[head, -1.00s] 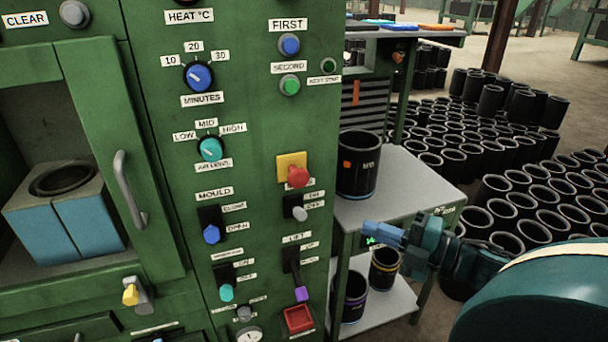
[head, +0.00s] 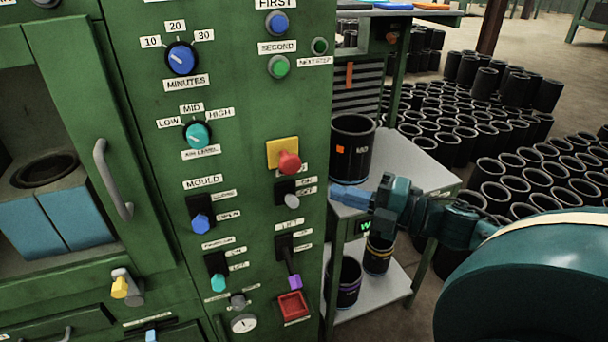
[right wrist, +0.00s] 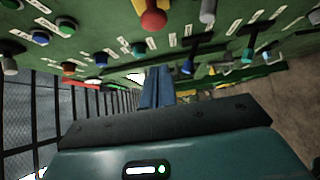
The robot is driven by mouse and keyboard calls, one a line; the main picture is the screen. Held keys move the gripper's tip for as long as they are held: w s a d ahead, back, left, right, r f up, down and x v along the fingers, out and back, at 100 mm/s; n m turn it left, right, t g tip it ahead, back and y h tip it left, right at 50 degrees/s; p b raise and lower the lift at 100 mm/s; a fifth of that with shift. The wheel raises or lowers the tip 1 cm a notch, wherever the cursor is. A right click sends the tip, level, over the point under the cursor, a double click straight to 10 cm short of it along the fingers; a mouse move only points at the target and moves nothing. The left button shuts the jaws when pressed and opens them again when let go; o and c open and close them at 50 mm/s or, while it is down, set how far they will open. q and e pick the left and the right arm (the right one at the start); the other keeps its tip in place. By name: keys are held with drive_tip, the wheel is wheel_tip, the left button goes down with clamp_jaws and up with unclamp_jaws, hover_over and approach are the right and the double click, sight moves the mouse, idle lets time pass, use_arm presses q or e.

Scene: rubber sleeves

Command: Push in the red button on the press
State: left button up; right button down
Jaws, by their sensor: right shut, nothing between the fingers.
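The red button (head: 289,163) is a round mushroom head on a yellow square plate (head: 275,150), on the right part of the green press panel (head: 245,110). It stands out from the plate. In the right wrist view the red button (right wrist: 153,18) shows at the top edge, beyond the fingertips. My right gripper (head: 338,193) is shut and empty. Its blue fingers point left at the press, a little right of and below the button, apart from it. The fingers also show in the right wrist view (right wrist: 152,86). My left gripper is not in view.
Below the button are a grey-knobbed switch (head: 291,200), a purple-tipped lift lever (head: 294,281) and a red square (head: 292,305). A grey cart (head: 420,180) with black sleeves stands right of the press. Many black sleeves stand on the floor behind.

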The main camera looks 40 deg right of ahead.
sight(285, 168)
drive_tip(key=w, duration=0.3)
drive_tip(key=w+a, duration=0.1)
drive_tip(key=w, duration=0.2)
drive_tip(key=w+a+b, duration=0.1)
drive_tip(key=w, duration=0.2)
drive_tip(key=shift+w+a, duration=0.25)
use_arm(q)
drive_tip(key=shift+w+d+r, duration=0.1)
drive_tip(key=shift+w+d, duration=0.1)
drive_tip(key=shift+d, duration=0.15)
use_arm(e)
drive_tip(key=shift+w+r, duration=0.1)
